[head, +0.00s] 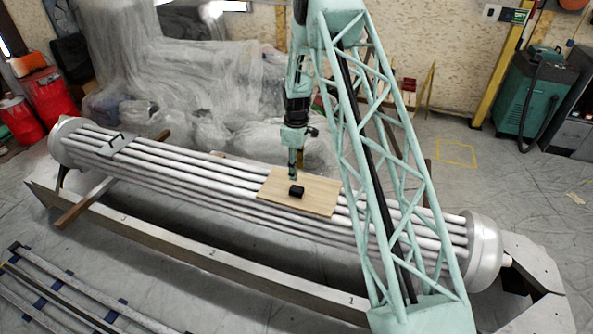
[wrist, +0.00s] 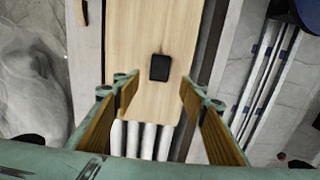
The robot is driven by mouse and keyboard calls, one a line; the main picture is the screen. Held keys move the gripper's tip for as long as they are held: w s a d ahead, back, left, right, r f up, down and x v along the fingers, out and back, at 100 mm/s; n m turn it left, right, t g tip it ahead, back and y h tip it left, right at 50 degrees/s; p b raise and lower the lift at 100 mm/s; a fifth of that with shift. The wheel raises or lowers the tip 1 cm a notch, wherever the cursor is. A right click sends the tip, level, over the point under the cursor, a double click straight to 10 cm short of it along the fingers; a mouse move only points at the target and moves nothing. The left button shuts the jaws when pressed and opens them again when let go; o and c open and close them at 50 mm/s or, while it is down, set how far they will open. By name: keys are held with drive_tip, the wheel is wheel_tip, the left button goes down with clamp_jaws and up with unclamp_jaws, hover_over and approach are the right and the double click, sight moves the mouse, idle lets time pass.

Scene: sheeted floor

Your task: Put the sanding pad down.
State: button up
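The sanding pad appears to be the small black block (head: 296,191) lying on a light wooden board (head: 322,201). In the wrist view the block (wrist: 160,67) lies flat on the board (wrist: 128,40), just beyond the fingertips and between their lines. My gripper (wrist: 158,92) is open, its two wood-faced fingers wide apart with nothing between them. In the head view my gripper (head: 293,176) is just above and behind the block, apart from it as far as I can tell.
The board rests across a long bundle of metal tubes (head: 200,169) with round end plates. A dark clamp-like piece (head: 117,143) sits on the tubes at left. Plastic-wrapped goods (head: 200,75) stand behind, red canisters (head: 50,95) at far left, a green machine (head: 528,92) at right.

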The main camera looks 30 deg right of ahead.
idle(0.3)
drive_tip(key=s+a+r+m, duration=0.1)
drive_tip(key=s+a+r, duration=0.2)
drive_tip(key=r, duration=0.8)
drive_tip(key=s+a+r+m, duration=0.15)
drive_tip(key=a+r, duration=0.25)
drive_tip(key=r, duration=0.8)
drive_tip(key=s+a+r+m+t, duration=0.1)
drive_tip(key=s+a+r, duration=0.3)
drive_tip(key=s+r, duration=0.4)
drive_tip(key=s+a+r+m+t, duration=0.1)
drive_tip(key=s+a+r, duration=0.4)
drive_tip(key=r, duration=0.6)
drive_tip(key=s+a+r+m, duration=0.1)
drive_tip(key=s+a+r, duration=0.15)
drive_tip(key=s, duration=0.35)
drive_tip(key=s+a+r, duration=0.1)
drive_tip(key=s+r, duration=0.3)
drive_tip(key=s, duration=0.3)
drive_tip(key=s+a+r+m, duration=0.1)
drive_tip(key=s+r, duration=0.2)
drive_tip(key=s, duration=0.3)
drive_tip(key=s+a+m, duration=0.1)
drive_tip(key=s+a, duration=0.1)
drive_tip(key=s, duration=0.9)
drive_tip(key=s+a+m+t, duration=0.1)
drive_tip(key=s+a, duration=0.1)
drive_tip(key=s, duration=0.9)
drive_tip(key=shift+r+t, duration=0.3)
drive_tip(key=shift+r, duration=0.05)
